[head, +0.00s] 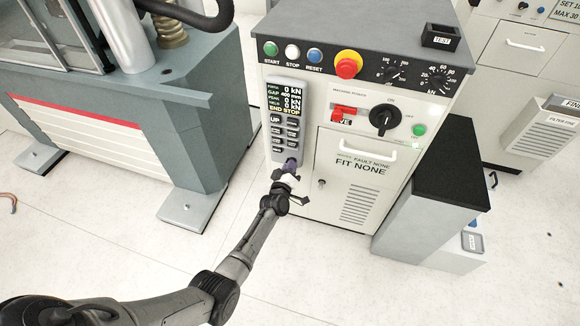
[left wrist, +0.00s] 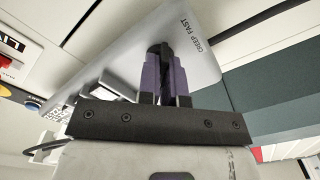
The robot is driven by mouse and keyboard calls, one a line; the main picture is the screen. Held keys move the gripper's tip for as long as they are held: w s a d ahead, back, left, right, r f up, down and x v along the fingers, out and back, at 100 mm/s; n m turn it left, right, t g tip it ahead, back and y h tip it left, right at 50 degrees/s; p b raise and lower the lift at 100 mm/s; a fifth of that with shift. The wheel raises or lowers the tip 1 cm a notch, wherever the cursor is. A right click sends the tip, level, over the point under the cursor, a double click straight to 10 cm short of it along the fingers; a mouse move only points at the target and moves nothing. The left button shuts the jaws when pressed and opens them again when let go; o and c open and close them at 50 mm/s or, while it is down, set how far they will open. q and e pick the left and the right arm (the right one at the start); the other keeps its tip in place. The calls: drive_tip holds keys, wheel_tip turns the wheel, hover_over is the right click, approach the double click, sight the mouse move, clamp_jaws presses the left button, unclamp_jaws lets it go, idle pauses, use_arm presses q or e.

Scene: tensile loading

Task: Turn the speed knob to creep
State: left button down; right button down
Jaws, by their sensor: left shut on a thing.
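The speed knob (left wrist: 165,62) is a dark piece between the purple fingertips of my left gripper (left wrist: 166,78) in the left wrist view. The gripper is shut on it. The words CREEP FAST are printed on the grey panel beside the knob. Which word the knob points to cannot be told. In the head view my left gripper (head: 290,165) is at the lower end of the grey control pendant (head: 276,158) and hides the knob. The pendant's display reads END STOP. My right gripper is not in view.
The pendant is on the front of a white cabinet (head: 355,205). Above are green, white and blue buttons and a red emergency stop (head: 348,64). A black rotary switch (head: 385,118) is to the right.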

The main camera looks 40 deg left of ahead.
use_arm(q)
drive_tip(key=shift+r+n, duration=0.1)
drive_tip(key=shift+n, duration=0.2)
drive_tip(key=c, duration=1.3)
unclamp_jaws()
drive_tip(key=p+v, duration=0.6)
drive_tip(key=v, duration=0.7)
drive_tip(key=shift+s+d, duration=0.1)
drive_tip(key=shift+s, duration=0.3)
